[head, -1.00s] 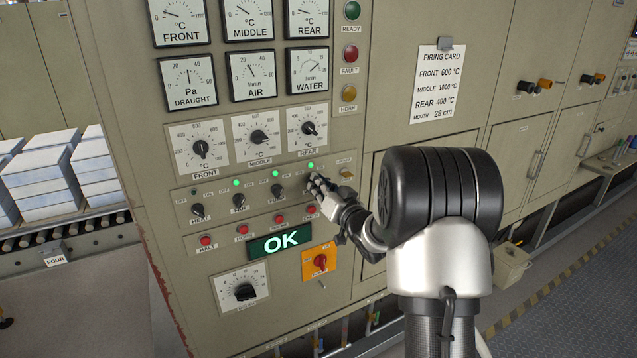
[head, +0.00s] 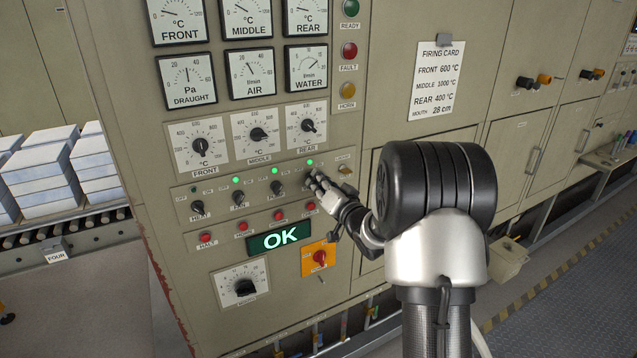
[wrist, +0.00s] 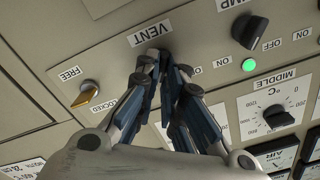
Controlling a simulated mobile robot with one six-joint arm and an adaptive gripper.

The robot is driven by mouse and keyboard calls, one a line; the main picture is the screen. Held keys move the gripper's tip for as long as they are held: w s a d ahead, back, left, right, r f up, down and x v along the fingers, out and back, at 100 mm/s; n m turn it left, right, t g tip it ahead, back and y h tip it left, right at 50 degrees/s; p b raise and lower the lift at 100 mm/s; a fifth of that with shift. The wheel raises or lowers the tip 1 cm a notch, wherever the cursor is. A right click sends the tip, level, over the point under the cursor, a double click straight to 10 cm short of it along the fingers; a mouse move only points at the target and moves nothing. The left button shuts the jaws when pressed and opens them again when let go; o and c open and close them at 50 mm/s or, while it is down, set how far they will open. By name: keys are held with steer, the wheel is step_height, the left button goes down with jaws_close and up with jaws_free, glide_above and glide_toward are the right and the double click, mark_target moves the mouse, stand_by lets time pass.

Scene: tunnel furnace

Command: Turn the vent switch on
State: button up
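The vent switch's label (wrist: 152,33) shows in the wrist view, which sees the panel upside down. The switch is largely hidden behind the fingers of my gripper (wrist: 165,68). The fingertips are at the switch with a narrow gap between them; whether they press on the knob cannot be made out. In the head view my gripper (head: 316,183) is at the right end of the switch row, covering the vent knob. The green lamp above that knob (head: 310,162) is lit.
The pump switch (wrist: 249,32) is beside the vent switch, its green lamp (wrist: 249,64) lit. A brass free/locked knob (wrist: 86,93) is on the other side. Red push buttons (head: 279,215), a green OK display (head: 281,236) and an orange-plated red switch (head: 319,258) are below.

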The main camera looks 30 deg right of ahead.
steer(key=o, duration=0.5)
steer(key=shift+c, duration=0.2)
steer(key=s, duration=1.2)
steer(key=shift+d, duration=0.2)
